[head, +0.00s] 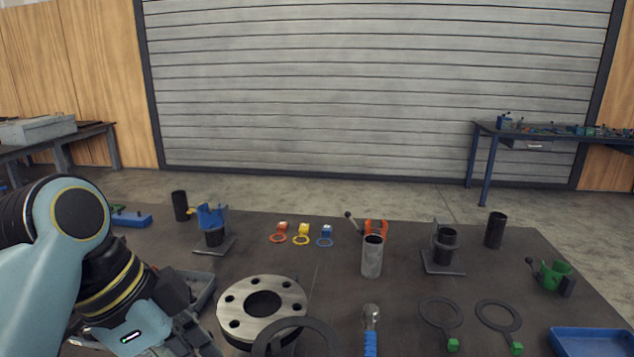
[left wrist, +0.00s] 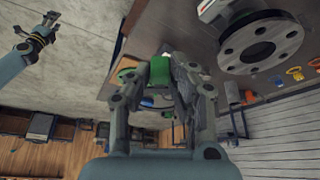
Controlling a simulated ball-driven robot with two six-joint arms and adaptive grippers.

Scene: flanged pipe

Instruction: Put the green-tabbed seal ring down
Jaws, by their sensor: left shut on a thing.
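My left gripper (left wrist: 165,75) is shut on a green tab (left wrist: 160,69) in the left wrist view. In the head view the gripper (head: 185,335) is at the lower left and its fingertips are not clear. A dark seal ring (head: 322,327) shows at the bottom edge, overlapping the near side of the grey flange (head: 231,317); its tab is out of frame. The flange also shows in the left wrist view (left wrist: 232,50). Two other green-tabbed rings lie flat on the table, one here (head: 425,311) and one farther right (head: 483,316). My right gripper (left wrist: 38,32) is small in the left wrist view.
A wrench-like tool with a blue handle (head: 370,342) lies right of the flange. A grey pipe (head: 372,258) stands behind it. Small orange, yellow and blue (head: 325,242) tabbed rings lie farther back. A blue tray (head: 590,342) sits at the right. Bare table lies between the rings and tray.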

